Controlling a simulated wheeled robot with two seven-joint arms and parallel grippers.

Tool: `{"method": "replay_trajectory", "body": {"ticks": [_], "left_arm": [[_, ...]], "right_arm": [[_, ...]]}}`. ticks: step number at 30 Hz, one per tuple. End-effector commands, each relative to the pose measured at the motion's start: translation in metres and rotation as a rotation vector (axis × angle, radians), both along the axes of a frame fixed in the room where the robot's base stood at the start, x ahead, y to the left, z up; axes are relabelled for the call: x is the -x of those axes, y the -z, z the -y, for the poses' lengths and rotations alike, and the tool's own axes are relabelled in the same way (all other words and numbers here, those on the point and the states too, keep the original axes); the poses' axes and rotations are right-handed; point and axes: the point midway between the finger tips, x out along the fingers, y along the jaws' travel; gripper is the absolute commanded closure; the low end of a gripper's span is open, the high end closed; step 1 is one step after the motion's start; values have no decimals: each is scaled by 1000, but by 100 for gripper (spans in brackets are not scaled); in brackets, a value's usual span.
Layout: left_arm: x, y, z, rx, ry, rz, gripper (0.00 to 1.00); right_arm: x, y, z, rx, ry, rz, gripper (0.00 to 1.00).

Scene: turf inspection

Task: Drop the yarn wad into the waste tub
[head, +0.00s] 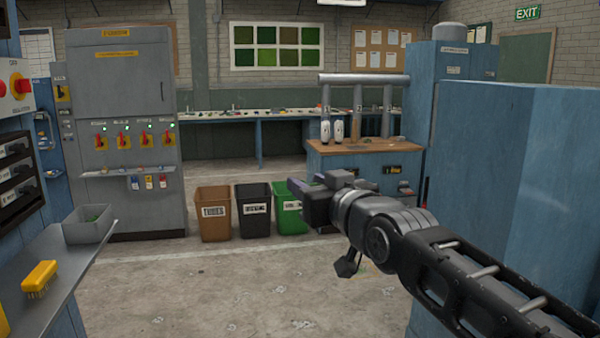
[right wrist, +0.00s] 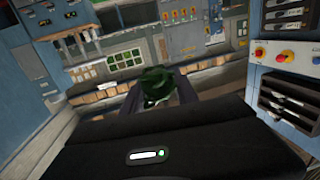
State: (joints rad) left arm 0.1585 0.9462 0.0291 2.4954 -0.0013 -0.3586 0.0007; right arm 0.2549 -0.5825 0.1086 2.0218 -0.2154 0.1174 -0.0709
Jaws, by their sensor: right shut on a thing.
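My right arm reaches in from the right of the head view. Its gripper (head: 306,191) points left, in front of the green bin in the picture. In the right wrist view the gripper (right wrist: 159,97) is shut on a dark green tufted wad, the yarn wad (right wrist: 154,80). I cannot make out the wad in the head view. A brown bin (head: 214,226), a black bin (head: 253,224) and a green bin (head: 289,219) stand on the floor ahead, each with a white label. I cannot tell from the labels which is the waste tub. My left gripper is not in view.
A grey bench at left holds a grey tray (head: 88,227) and a yellow brush (head: 40,277). Blue cabinets (head: 505,190) stand close on the right. A wood-topped workstation (head: 365,146) stands behind the gripper. The concrete floor (head: 210,285) before the bins is clear.

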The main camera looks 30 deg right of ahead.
Motion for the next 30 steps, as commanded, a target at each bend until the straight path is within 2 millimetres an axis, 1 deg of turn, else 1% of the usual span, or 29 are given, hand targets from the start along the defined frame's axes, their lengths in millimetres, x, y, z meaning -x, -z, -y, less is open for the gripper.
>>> {"method": "replay_trajectory", "body": {"ticks": [1,2,3,5,6,8,9,11,12,13,14,15,17,18,21,24,25,27,30], "left_arm": [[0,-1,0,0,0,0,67],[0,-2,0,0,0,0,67],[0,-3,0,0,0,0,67],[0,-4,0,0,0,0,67],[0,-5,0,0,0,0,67],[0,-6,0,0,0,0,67],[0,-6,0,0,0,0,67],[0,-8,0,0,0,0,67],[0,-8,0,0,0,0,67],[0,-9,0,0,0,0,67],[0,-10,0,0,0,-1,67],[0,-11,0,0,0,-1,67],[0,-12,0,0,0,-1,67],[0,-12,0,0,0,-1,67],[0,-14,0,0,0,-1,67],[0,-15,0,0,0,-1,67],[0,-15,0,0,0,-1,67],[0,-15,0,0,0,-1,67],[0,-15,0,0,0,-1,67]], "right_arm": [[-23,20,-8,-5,-25,-13,100],[-35,31,-12,-6,-39,-14,100],[-53,48,-19,-6,-58,-16,100],[-77,75,-30,-5,-86,-16,100],[-92,95,-38,-5,-104,-17,100],[-111,126,-51,-6,-127,-18,100],[-123,147,-61,-6,-142,-18,100],[-136,181,-75,-7,-161,-19,100],[-143,204,-84,-7,-171,-19,100],[-147,222,-92,-9,-179,-20,100],[-150,239,-100,-7,-186,-19,100],[-152,262,-111,-7,-193,-20,100],[-152,295,-125,-7,-199,-18,100],[-149,316,-135,-7,-201,-19,100],[-140,359,-154,-5,-200,-15,100],[-128,388,-167,-3,-193,-12,100],[-125,394,-169,-3,-191,-10,100],[-120,404,-173,-1,-187,-7,100],[-117,409,-176,0,-183,-3,100]]}}
